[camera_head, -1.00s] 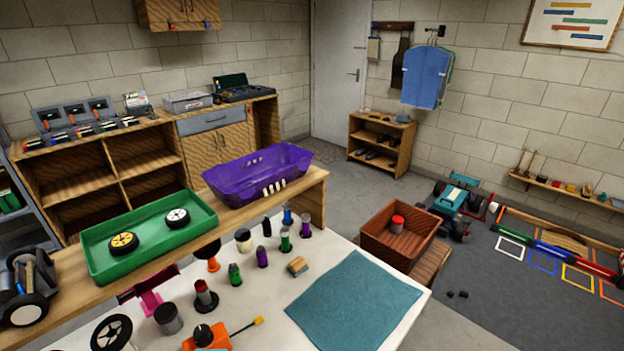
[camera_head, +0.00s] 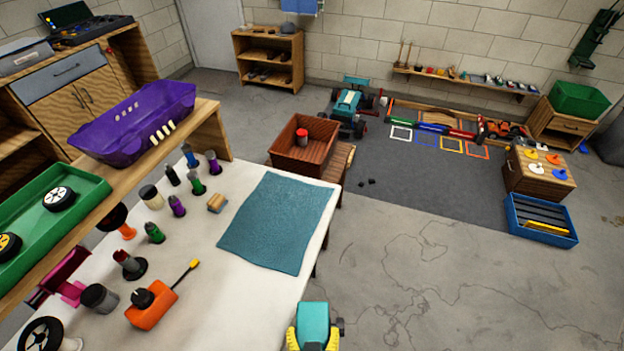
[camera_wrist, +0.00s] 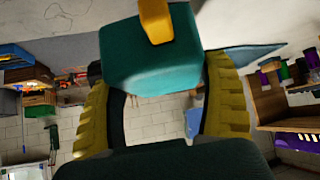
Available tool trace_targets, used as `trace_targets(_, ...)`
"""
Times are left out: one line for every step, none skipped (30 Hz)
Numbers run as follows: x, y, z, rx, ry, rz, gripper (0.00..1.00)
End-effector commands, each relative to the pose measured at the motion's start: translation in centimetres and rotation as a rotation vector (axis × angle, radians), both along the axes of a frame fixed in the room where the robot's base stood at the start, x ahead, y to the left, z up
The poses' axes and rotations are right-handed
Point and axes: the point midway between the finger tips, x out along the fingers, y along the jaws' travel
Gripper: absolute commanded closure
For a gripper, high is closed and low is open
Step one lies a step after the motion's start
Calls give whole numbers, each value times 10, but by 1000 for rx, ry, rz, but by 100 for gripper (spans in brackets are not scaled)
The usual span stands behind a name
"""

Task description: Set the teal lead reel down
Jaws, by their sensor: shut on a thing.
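The teal lead reel (camera_head: 313,320) shows at the bottom edge of the head view, with a dark knob on its right side. My gripper (camera_head: 312,341) has yellow fingers on either side of it and is shut on it. In the wrist view, the reel (camera_wrist: 150,60) is a teal block with a yellow piece on it, between the ribbed yellow fingers of my gripper (camera_wrist: 156,80). The reel is in front of the white table's right front corner, apart from the teal mat (camera_head: 277,222). My arm below the fingers is out of the head view.
A blue bin (camera_head: 540,222) and a wooden box (camera_head: 538,175) stand right. The grey floor (camera_head: 430,280) between is clear.

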Motion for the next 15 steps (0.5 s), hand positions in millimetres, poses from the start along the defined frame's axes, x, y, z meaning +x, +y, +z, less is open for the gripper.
trace_targets(-1,0,12,-1,1,0,60)
trace_targets(-1,0,15,-1,1,0,60)
trace_targets(-1,0,21,-2,2,-1,60)
trace_targets(-2,0,24,-4,2,-1,60)
trace_targets(-2,0,28,-4,2,-1,60)
trace_targets(-2,0,34,-4,2,-1,60)
trace_targets(-3,0,39,-4,2,-2,60)
trace_targets(-3,0,44,-4,2,-2,60)
trace_targets(-4,0,52,-4,2,-2,60)
trace_targets(-5,0,58,-4,2,-2,60)
trace_targets(-6,0,64,-3,2,-1,60)
trace_targets(-7,0,73,-4,3,-1,60)
trace_targets(-8,0,80,-4,3,-1,60)
trace_targets(-9,0,86,-4,4,-1,60)
trace_targets(-11,0,93,-4,4,0,60)
